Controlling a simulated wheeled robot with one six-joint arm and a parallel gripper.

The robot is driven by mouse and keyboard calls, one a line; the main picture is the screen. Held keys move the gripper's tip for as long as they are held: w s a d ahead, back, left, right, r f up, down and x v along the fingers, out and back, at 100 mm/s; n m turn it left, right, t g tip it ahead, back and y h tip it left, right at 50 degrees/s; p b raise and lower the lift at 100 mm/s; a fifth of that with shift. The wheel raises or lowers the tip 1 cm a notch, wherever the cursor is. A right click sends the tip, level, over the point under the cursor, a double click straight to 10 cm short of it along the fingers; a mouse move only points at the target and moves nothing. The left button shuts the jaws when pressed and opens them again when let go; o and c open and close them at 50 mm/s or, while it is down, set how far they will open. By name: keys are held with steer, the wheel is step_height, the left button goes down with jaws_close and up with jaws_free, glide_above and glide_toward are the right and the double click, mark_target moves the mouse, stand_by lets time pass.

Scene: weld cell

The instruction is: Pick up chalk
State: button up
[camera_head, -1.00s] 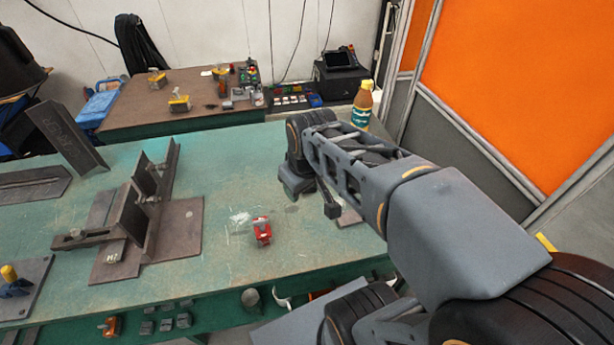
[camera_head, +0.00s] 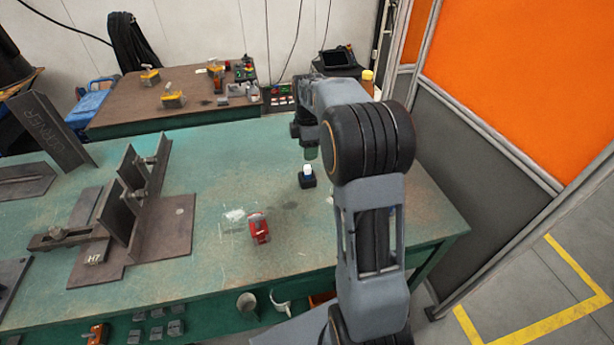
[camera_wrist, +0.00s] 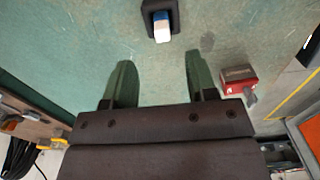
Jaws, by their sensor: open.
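A small white and blue piece, which looks like the chalk (camera_head: 308,169), stands in a dark square holder (camera_head: 307,182) on the green table. In the wrist view the chalk (camera_wrist: 162,27) and its holder (camera_wrist: 149,7) are at the top centre, just beyond my fingertips. My gripper (camera_wrist: 157,58) is open, with its two green fingers apart and nothing between them. In the head view my gripper (camera_head: 311,151) is just behind and above the chalk, and my arm partly hides it.
A red clamp-like object (camera_head: 259,228) lies left of the chalk and nearer the front; it also shows in the wrist view (camera_wrist: 239,80). Steel plates and an angle fixture (camera_head: 130,205) fill the table's left. A brown bench (camera_head: 130,112) stands behind. Orange and grey panels (camera_head: 520,70) are at right.

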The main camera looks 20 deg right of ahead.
mark_target(308, 166)
steer(key=shift+s+a+f+b, duration=0.1)
steer(key=shift+f+b, duration=0.2)
steer(key=shift+f, duration=3.8)
steer(key=c, duration=0.9)
steer(key=shift+r, duration=0.15)
steer(key=shift+c, duration=0.2)
